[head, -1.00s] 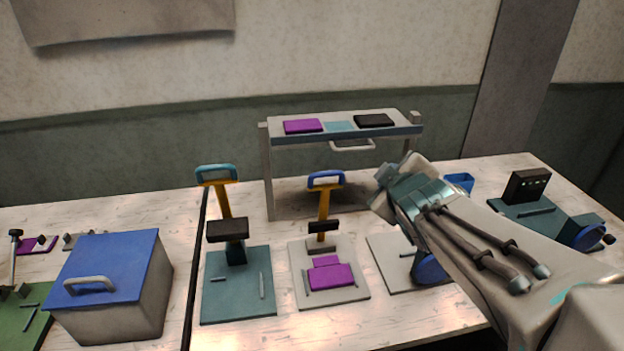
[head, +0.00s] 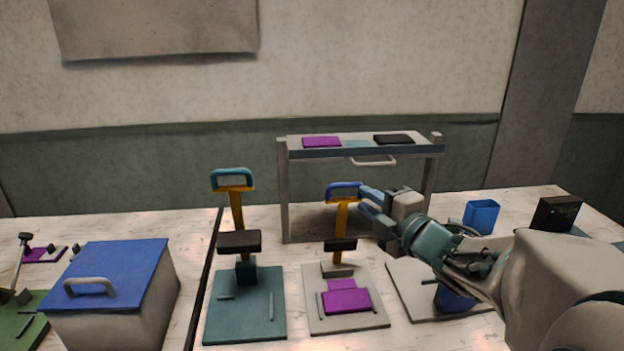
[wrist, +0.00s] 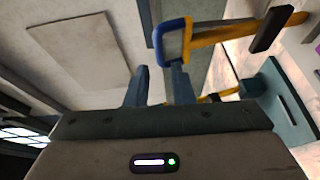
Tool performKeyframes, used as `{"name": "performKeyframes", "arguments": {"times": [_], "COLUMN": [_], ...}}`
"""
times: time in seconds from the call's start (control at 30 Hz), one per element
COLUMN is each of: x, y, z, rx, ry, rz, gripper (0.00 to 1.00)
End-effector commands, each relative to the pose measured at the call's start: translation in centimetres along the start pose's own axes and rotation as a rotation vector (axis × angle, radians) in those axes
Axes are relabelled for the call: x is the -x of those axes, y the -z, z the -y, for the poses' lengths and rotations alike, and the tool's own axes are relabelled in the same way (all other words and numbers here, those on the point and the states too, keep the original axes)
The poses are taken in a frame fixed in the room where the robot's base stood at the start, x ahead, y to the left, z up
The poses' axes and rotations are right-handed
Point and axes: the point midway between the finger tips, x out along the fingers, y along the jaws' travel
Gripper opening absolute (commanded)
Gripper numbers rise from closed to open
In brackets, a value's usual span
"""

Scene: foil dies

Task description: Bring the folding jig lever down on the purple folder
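The folding jig has a light grey base (head: 372,318) with the purple folder (head: 346,301) lying flat on it. Its lever (head: 341,220) stands upright at the back, with a yellow shaft, a black block (head: 340,245) and a blue loop handle (head: 345,187). My gripper (head: 364,196) is just right of the handle in the head view. In the wrist view, my gripper (wrist: 158,72) has its two fingers apart with nothing held between them. The handle (wrist: 173,42) is just ahead of the right fingertip; whether they touch I cannot tell.
A teal jig (head: 245,305) with its own raised lever stands to the left. A grey rack (head: 284,200) stands behind. A blue-lidded box (head: 108,275) is at the left. Another light grey plate (head: 408,285) lies under my arm, and a blue cup (head: 481,215) stands right.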

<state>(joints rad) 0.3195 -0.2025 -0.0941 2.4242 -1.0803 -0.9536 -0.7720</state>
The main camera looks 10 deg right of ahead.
Motion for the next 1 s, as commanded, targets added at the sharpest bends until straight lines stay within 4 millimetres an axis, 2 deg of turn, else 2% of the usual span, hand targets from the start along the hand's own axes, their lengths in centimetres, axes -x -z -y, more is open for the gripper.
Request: {"name": "performKeyframes", "arguments": {"times": [0.1, 0.3, 0.5, 0.7, 1.0], "x": [-2.5, -6.2, -8.9, -10.1, -10.3], "y": [0.1, 0.1, 0.1, 0.1, 0.1], "z": [0.0, -0.1, -0.1, 0.0, 0.0], "rx": [-0.003, -0.003, -0.003, -0.003, -0.002], "ry": [0.003, 0.001, 0.001, 0.0, 0.0], "rz": [-0.003, -0.003, -0.002, -0.001, -0.001], "gripper": [0.22, 0.22, 0.22, 0.22, 0.22]}}
